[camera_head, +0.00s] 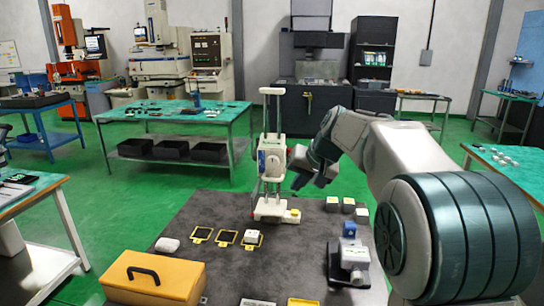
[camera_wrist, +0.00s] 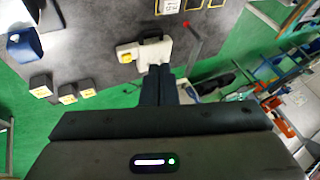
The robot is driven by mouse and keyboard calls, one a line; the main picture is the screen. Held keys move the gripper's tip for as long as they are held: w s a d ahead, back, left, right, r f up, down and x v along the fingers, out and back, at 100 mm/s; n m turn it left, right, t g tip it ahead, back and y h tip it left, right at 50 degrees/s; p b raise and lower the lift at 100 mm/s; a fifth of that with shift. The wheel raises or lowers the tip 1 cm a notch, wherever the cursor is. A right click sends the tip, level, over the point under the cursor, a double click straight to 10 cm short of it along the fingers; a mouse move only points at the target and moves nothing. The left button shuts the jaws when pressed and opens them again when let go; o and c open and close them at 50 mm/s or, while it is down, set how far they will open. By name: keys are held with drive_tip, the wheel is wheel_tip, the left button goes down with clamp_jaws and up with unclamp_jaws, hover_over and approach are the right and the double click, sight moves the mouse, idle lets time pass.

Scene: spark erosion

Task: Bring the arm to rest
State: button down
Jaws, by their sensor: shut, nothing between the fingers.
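My gripper (camera_head: 298,182) hangs over the far part of the dark grey table (camera_head: 215,260), just right of a white upright stand (camera_head: 271,165), in the head view. Whether it touches the stand cannot be told there. In the wrist view my gripper's fingers (camera_wrist: 158,72) are together with nothing between them. They point toward the white base with a yellow button (camera_wrist: 150,52), which is the stand's foot. My arm reaches in from the right of the head view, bent at the elbow.
Several small blocks (camera_head: 332,204) stand right of the stand. A blue-topped grey device (camera_head: 349,258) is nearer. A yellow case (camera_head: 155,278), yellow-edged frames (camera_head: 227,237) and a white piece (camera_head: 167,245) lie left. Green floor (camera_head: 140,190) lies beyond the table.

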drive_tip(key=s+d+f+h, duration=0.1)
drive_tip(key=s+f, duration=0.3)
drive_tip(key=s, duration=0.6)
drive_tip(key=s+d+f+g+h, duration=0.1)
drive_tip(key=s+d+f, duration=0.2)
drive_tip(key=s, duration=0.8)
drive_tip(key=s+d+f+n+g+h, duration=0.1)
drive_tip(key=s+d+f+h, duration=0.1)
drive_tip(key=s+f, duration=0.4)
drive_tip(key=s, duration=0.5)
drive_tip(key=shift+s+d, duration=0.15)
drive_tip(key=shift+d, duration=0.15)
